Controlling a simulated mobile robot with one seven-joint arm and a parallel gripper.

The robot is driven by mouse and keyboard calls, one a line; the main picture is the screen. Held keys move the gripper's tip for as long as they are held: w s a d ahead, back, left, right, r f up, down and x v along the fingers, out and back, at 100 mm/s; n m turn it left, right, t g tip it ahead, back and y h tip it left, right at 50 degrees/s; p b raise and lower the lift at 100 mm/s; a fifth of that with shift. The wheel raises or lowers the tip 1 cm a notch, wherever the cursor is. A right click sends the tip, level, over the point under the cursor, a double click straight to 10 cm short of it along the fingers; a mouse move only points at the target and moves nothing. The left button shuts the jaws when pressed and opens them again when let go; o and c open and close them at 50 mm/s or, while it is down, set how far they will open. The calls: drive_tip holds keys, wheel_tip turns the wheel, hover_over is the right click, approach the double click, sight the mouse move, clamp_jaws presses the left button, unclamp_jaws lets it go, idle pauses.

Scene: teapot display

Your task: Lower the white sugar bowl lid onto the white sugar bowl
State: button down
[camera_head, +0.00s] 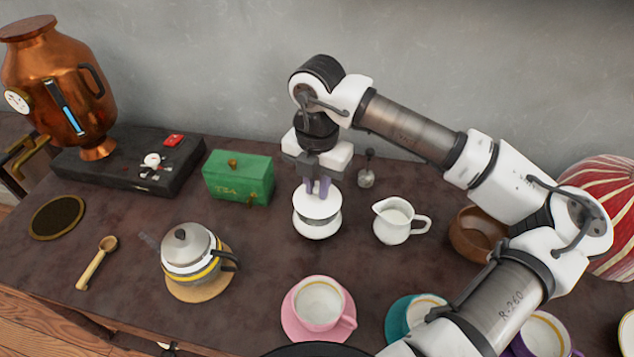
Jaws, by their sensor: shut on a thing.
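The white sugar bowl (317,226) stands upright on the dark table, in the middle of the head view. The white sugar bowl lid (316,204) is at the top of the bowl, directly under my gripper (317,188). My gripper points straight down and is shut on the lid; its fingers hide the lid's knob. The lid looks level and lined up over the bowl. I cannot tell whether the lid touches the rim or is slightly above it.
A green tea box (238,178) stands to the left and a white milk jug (394,222) close to the right. A teapot (190,252) on a cork mat, a pink cup (318,301) and a teal saucer (398,318) are nearer. A small metal utensil (366,176) is behind.

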drive_tip(key=shift+f, duration=0.15)
drive_tip(key=shift+f+b, duration=1)
drive_tip(key=shift+b, duration=0.2)
drive_tip(key=shift+b, duration=0.35)
drive_tip(key=shift+f+b, duration=0.3)
drive_tip(key=shift+b, duration=0.35)
drive_tip(key=c, duration=0.7)
unclamp_jaws()
drive_tip(key=shift+c, duration=0.2)
drive_tip(key=shift+r, duration=0.1)
